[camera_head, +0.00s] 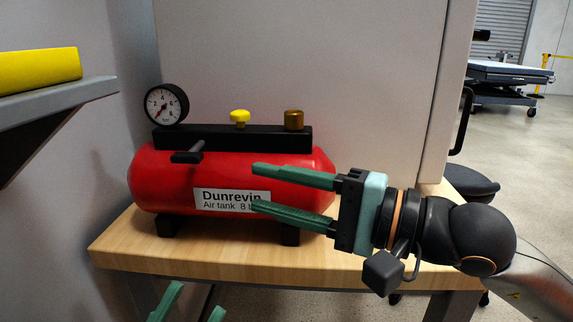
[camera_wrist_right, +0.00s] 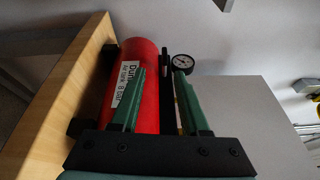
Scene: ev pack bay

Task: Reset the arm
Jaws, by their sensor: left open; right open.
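My right gripper (camera_head: 254,188) reaches in from the right in the head view, its two green fingers open and empty, pointing left in front of the red air tank (camera_head: 155,182). One finger overlaps the edge of the tank's white label; whether it touches the tank I cannot tell. In the right wrist view, the open fingers (camera_wrist_right: 160,73) point toward the tank (camera_wrist_right: 148,62) and its gauge (camera_wrist_right: 183,62). My left gripper (camera_head: 187,308) shows only as two parted green fingertips at the bottom edge; the rest is out of frame.
The tank stands on a wooden bench top (camera_head: 120,250), with a black bar, yellow knob (camera_head: 240,117) and brass cap (camera_head: 293,120) on top. A grey shelf (camera_head: 60,100) with a yellow object (camera_head: 40,70) juts in at left. A light panel (camera_head: 350,70) stands behind.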

